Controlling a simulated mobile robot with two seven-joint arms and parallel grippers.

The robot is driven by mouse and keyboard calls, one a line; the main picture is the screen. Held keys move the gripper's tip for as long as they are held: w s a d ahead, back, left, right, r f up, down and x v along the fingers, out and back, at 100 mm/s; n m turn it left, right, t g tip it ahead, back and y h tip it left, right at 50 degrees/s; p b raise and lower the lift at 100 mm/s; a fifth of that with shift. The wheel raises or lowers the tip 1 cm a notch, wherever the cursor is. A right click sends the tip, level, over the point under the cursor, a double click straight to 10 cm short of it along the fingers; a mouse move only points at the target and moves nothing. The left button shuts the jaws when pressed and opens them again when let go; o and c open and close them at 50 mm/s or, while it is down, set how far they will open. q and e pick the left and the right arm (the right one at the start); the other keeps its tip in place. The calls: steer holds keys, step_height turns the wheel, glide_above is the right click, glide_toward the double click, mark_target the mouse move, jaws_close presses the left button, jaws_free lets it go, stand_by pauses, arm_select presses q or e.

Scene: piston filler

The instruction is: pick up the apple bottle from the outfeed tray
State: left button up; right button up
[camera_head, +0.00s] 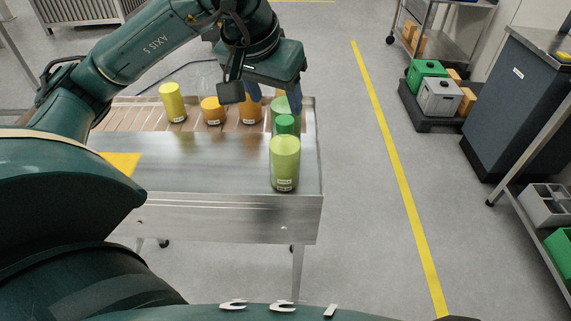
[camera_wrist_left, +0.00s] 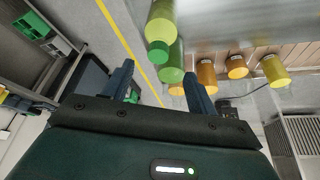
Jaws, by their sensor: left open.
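The outfeed tray (camera_head: 200,165) is a metal table with a slatted back part. A light green bottle with a green cap (camera_head: 285,165) stands upright at its front right; it also shows in the left wrist view (camera_wrist_left: 161,22). Another green bottle (camera_head: 281,104) stands behind it, partly hidden by the gripper and the front bottle. I cannot read the labels, so I cannot tell which one is marked apple. My left gripper (camera_head: 275,97) is open and empty, above the back green bottle; its fingers point down. In the left wrist view (camera_wrist_left: 158,75) the back bottle lies just beyond the fingers. My right gripper is out of view.
A yellow bottle (camera_head: 173,102), an orange container (camera_head: 212,110) and an amber bottle (camera_head: 250,110) stand left along the back. The amber bottle is close to my gripper. Clear floor with a yellow line (camera_head: 390,160) lies to the right.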

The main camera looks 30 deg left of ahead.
mark_target(284, 121)
arm_select(q)
steer(key=x, duration=0.8)
steer(key=shift+d+f+p, duration=0.1)
steer(key=shift+d+p, duration=0.05)
steer(key=shift+p, duration=0.15)
jaws_close()
stand_by(0.5)
